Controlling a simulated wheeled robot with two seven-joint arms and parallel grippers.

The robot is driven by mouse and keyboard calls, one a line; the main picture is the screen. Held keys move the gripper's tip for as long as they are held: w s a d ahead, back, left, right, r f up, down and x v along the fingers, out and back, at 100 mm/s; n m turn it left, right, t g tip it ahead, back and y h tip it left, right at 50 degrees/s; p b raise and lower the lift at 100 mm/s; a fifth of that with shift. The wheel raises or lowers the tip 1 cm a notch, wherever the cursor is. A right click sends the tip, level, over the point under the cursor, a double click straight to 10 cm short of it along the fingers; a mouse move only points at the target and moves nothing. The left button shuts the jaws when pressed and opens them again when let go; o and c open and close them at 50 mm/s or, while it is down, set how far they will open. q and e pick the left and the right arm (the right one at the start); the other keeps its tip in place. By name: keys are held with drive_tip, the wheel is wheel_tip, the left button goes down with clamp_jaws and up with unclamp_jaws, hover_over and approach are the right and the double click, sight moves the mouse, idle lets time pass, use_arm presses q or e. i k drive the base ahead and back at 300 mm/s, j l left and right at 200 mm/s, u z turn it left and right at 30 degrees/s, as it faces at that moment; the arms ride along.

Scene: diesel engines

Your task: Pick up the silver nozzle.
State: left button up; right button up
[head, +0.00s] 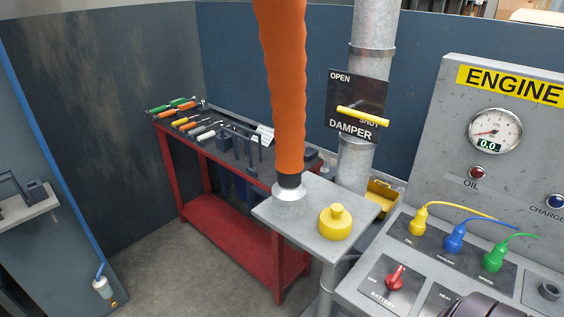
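The silver nozzle (290,192) is a bright, flared piece at the lower end of a thick orange hose (284,90), below a black collar (289,180). The hose hangs from above. I cannot tell whether the grey piece is part of the nozzle or a separate holder. Neither gripper's fingers are in view. A dark, rounded part at the bottom right edge looks like my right arm.
A yellow knobbed cap (336,222) sits right of the nozzle. A damper pipe (355,165) with a yellow handle (362,117) rises behind. The engine panel (470,110) and coloured plugs stand at the right. A red tool cart (225,215) is at the left.

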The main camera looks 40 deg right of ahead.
sight(288, 195)
drive_tip(key=j+z, duration=0.1)
drive_tip(key=z, duration=0.75)
drive_tip(key=j+z, duration=0.1)
drive_tip(key=z, duration=0.35)
drive_tip(key=i+j, duration=0.15)
drive_tip(key=j, duration=0.2)
drive_tip(key=i+j+z, duration=0.1)
drive_tip(key=j, duration=0.25)
